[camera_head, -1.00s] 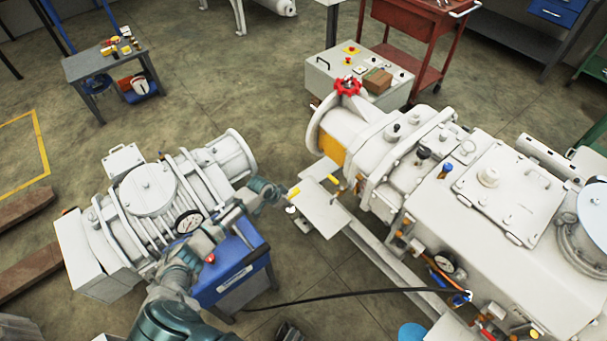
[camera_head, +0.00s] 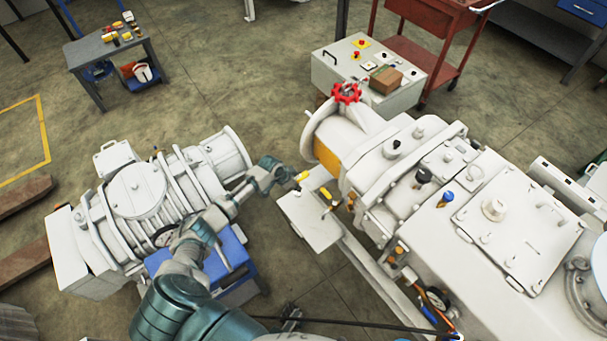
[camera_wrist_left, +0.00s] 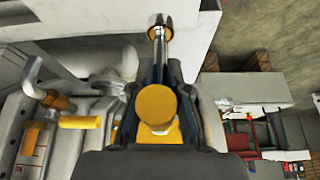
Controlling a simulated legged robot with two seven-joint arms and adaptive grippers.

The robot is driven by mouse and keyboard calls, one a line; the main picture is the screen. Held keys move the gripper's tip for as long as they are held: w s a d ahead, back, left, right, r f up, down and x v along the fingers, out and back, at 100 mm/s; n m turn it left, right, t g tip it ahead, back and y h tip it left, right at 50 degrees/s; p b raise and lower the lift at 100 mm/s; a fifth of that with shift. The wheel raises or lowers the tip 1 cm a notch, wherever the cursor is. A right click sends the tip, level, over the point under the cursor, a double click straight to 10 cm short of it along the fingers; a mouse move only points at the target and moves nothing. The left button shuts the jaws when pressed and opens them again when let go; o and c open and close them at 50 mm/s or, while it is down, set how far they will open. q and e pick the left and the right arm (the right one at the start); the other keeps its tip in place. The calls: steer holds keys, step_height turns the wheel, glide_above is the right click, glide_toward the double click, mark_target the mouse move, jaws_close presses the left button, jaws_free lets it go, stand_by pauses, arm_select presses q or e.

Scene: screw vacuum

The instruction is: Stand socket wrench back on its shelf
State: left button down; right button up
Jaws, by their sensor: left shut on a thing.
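The socket wrench (camera_wrist_left: 156,103) has a round yellow handle end and a chrome head, seen from above in the left wrist view. In the head view its yellow handle (camera_head: 302,176) sticks out at the tip of my left gripper (camera_head: 284,177). The left gripper is shut on it, with dark fingers on both sides of the wrench in the wrist view. The white shelf plate (camera_head: 307,225) is just below and right of the gripper, fixed to the big white vacuum pump. The gap between wrench and plate is hard to judge. My right gripper does not show.
Another yellow-handled tool (camera_head: 326,194) is at the shelf plate. It appears to the left in the wrist view (camera_wrist_left: 80,122). The big pump (camera_head: 440,190) fills the right side. A second pump (camera_head: 138,190) on a blue stand is left.

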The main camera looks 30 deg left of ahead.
mark_target(295, 193)
arm_select(q)
steer(key=shift+w+a+f, duration=0.1)
steer(key=shift+w+a, duration=0.15)
steer(key=shift+a, duration=0.2)
steer(key=shift+s+d, duration=0.1)
steer(key=shift+d, duration=0.05)
steer(key=shift+d+r+p, duration=0.1)
steer(key=shift+r+p, duration=0.15)
steer(key=shift+p, duration=0.05)
steer(key=shift+s+d+f, duration=0.1)
steer(key=shift+f, duration=0.25)
steer(key=shift+f+b, duration=0.25)
steer(key=shift+b, duration=0.15)
steer(key=shift+f+b, duration=0.95)
steer(key=shift+f, duration=0.9)
steer(key=shift+a+f, duration=0.15)
steer(key=shift+a, duration=0.05)
steer(key=shift+a+f, duration=0.15)
steer(key=shift+a, duration=0.05)
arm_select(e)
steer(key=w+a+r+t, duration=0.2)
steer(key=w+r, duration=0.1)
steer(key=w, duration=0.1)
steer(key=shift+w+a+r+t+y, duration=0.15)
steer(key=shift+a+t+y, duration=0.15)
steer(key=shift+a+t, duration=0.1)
